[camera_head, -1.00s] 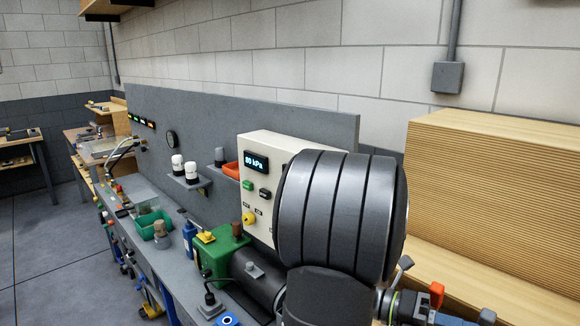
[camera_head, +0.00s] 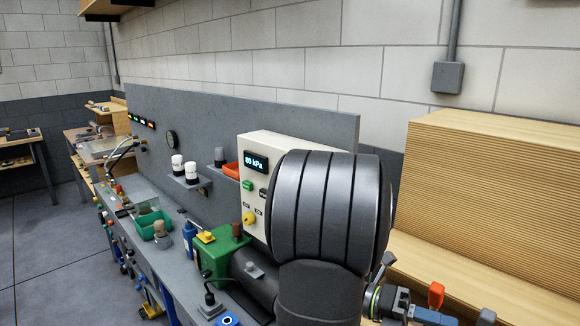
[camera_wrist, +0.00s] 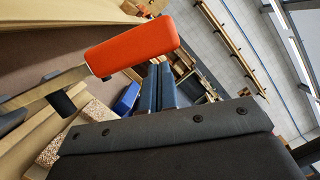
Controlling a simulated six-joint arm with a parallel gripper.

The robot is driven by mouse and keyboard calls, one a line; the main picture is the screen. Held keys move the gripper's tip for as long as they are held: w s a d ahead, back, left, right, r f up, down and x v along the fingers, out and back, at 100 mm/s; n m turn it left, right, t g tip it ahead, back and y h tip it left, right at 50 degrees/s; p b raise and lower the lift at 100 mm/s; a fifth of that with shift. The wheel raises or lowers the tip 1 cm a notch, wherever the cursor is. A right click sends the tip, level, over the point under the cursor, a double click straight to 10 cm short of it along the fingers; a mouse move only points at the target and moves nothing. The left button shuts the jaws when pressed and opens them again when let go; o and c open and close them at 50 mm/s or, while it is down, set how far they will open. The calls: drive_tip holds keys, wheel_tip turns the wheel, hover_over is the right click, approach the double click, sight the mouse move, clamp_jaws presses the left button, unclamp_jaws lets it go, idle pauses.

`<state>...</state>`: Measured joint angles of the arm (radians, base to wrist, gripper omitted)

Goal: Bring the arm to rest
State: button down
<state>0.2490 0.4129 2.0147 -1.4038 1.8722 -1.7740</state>
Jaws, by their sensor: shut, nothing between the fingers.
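My gripper (camera_wrist: 160,85) shows in the wrist view as two dark blue fingers side by side, shut with nothing between them. In that view an orange-gripped lever (camera_wrist: 132,45) is close to the camera, left of and above the fingers. I cannot tell how far apart the lever and fingers are. In the head view my dark, ribbed arm stands in front of the bench and hides much of a cream control box (camera_head: 264,152). A fitting with an orange handle (camera_head: 436,294) shows at the lower right, beside my arm.
A grey bench (camera_head: 178,285) runs along a grey back panel (camera_head: 225,125). It bears a green machine (camera_head: 218,258), a green bin (camera_head: 153,226) and a blue bottle (camera_head: 189,241). A large ribbed wooden block (camera_head: 490,195) stands at the right. The floor at the left (camera_head: 50,260) is clear.

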drive_tip(key=r+v, duration=0.1)
drive_tip(key=v, duration=0.4)
drive_tip(key=f+x, duration=0.1)
drive_tip(key=x, duration=0.9)
drive_tip(key=shift+s+a+f+m+g, duration=0.8)
drive_tip(key=shift+s+a+f+m, duration=1.4)
drive_tip(key=shift+f+m, duration=1.15)
drive_tip(key=shift+n, duration=0.25)
drive_tip(key=v, duration=0.8)
drive_tip(key=shift+w+a+f, duration=0.15)
drive_tip(key=shift+w+f, duration=0.1)
drive_tip(key=shift+f, duration=0.1)
drive_tip(key=c, duration=2.2)
unclamp_jaws()
